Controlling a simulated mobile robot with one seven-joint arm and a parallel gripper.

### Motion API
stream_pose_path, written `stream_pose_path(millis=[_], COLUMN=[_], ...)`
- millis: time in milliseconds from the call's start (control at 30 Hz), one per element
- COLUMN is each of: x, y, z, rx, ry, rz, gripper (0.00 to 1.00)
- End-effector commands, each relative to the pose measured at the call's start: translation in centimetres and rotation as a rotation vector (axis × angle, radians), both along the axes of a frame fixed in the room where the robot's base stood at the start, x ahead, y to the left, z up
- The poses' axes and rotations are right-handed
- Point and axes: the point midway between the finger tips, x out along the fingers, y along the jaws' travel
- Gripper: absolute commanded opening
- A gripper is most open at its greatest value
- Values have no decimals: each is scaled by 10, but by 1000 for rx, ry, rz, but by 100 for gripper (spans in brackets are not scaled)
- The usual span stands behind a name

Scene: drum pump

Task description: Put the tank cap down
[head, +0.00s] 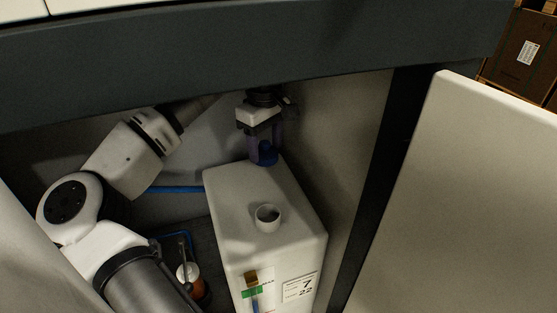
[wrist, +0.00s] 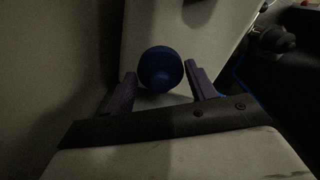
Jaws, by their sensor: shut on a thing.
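The white tank (head: 240,195) stands inside the cabinet, with an open round neck (head: 268,214) on its top. My gripper (head: 263,147) points down over the far end of the tank top. Its purple fingers are shut on the blue tank cap (head: 267,156). The cap also shows between the fingertips in the wrist view (wrist: 160,68). The cap is behind the neck as the head camera sees it. I cannot tell whether its underside touches the tank top.
A dark beam (head: 250,55) crosses above the cabinet opening. A white door panel (head: 465,200) stands at the right. A blue hose (head: 178,189) and a small orange-brown container (head: 190,284) are left of the tank. The cabinet wall is close beside the tank's right side.

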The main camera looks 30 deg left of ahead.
Motion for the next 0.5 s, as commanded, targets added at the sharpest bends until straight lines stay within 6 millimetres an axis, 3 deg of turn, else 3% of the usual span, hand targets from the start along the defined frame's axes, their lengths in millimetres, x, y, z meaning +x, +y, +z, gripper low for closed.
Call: stream_pose_path(millis=[133,300,500], x=[24,21,21], y=[-18,-15,-15], z=[2,-24,-38], rx=[0,-2,-1], ry=[0,1,0], rz=[-2,2,1], gripper=[34,34,34])
